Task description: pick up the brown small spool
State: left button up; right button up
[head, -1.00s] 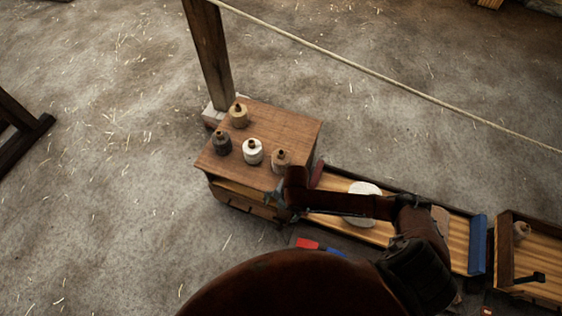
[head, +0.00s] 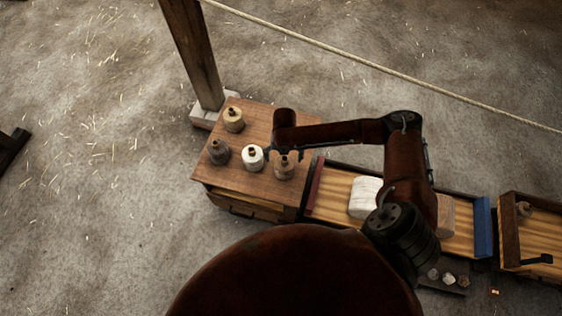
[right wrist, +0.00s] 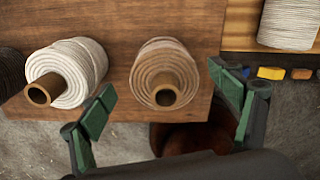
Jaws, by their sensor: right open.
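The brown small spool (head: 284,170) stands at the near right corner of a wooden cabinet top (head: 240,184) in the head view. The right wrist view shows it as a light brown coil (right wrist: 163,58) around a tube core. My right gripper (head: 285,156) is open over this spool. In the right wrist view the green finger pads of the right gripper (right wrist: 164,92) lie to either side of the spool, with no clear contact. My left gripper is out of view.
A white spool (head: 253,158) stands close left of the brown one. A dark grey spool (head: 218,152) and a tan spool (head: 233,120) stand farther left. A wooden tray (head: 335,189) holding a large white spool (head: 365,196) adjoins on the right. A post (head: 193,55) rises behind.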

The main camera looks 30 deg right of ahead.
aim_at(285, 167)
jog(key=f, duration=0.2)
jog(key=f+b, duration=0.1)
jog(key=shift+s+a+f, duration=0.15)
jog(key=shift+s+f, duration=0.15)
jog(key=f, duration=0.1)
jog(key=f+b, duration=0.1)
jog(key=shift+s+f, duration=0.2)
jog(key=shift+f, duration=0.1)
jog(key=shift+w+f, duration=0.1)
jog(key=shift+f, duration=0.25)
jog(key=shift+r, duration=0.1)
jog(key=c, duration=1.2)
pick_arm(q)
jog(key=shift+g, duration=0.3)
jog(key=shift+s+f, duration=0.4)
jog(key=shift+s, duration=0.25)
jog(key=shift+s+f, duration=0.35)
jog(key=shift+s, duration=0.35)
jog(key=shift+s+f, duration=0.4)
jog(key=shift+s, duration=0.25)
pick_arm(e)
jog(key=c, duration=0.3)
